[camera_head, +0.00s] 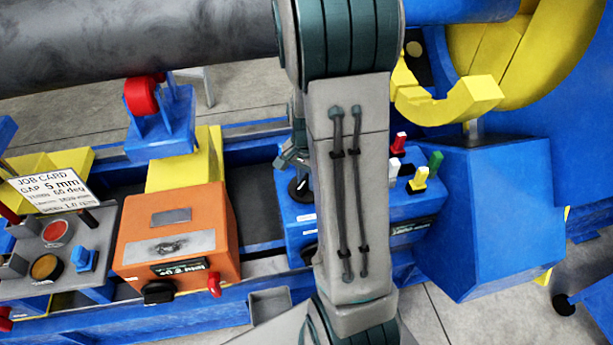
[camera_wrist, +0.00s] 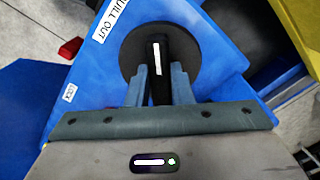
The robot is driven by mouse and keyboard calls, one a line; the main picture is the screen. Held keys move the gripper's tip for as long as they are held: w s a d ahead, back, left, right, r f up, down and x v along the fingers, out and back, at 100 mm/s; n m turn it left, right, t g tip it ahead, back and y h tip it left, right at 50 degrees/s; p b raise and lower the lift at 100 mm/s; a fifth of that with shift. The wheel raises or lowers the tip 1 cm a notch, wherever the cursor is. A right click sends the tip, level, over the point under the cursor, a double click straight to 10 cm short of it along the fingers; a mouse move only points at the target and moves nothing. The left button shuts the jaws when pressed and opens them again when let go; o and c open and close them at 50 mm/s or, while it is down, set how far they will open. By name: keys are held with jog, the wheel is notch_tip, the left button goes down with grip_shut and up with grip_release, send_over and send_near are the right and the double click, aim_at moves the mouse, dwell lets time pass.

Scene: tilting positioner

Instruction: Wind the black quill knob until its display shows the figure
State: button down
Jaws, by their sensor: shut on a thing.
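The black quill knob (camera_wrist: 188,45) shows in the wrist view as a round black disc with a raised grip bar bearing a white line. It sits on a blue face beside a label reading "QUILL OUT", cut off at the edge. My gripper (camera_wrist: 160,73) is shut on the bar, one finger on each side. In the head view my gripper (camera_head: 293,160) is partly hidden behind my arm, above the knob (camera_head: 300,189) on top of a blue box (camera_head: 292,218). A dark display strip (camera_head: 410,226) on the box's front is too small to read.
Red, white, yellow and green levers (camera_head: 420,180) stand on the box, right of my arm. An orange box (camera_head: 175,235) stands at left, beside a grey button panel (camera_head: 60,250) with a job card (camera_head: 48,188) reading "GAP 5 mm". A large grey pipe (camera_head: 130,45) crosses above.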

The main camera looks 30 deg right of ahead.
dwell(0.5)
jog(key=c, duration=1.3)
grip_release()
notch_tip(320, 180, up, 14)
jog(key=shift+f+p, duration=0.1)
jog(key=shift+p, duration=1)
jog(key=shift+s+a+r+n+t+p, duration=0.7)
jog(key=shift+s+a+r+n+p, duration=1.3)
jog(key=shift+s+a+r+n, duration=1.05)
jog(key=shift+s+a+r+n+t+p, duration=0.7)
jog(key=shift+s+a+r+n+p, duration=1.25)
jog(key=shift+s+a+r+n, duration=1.1)
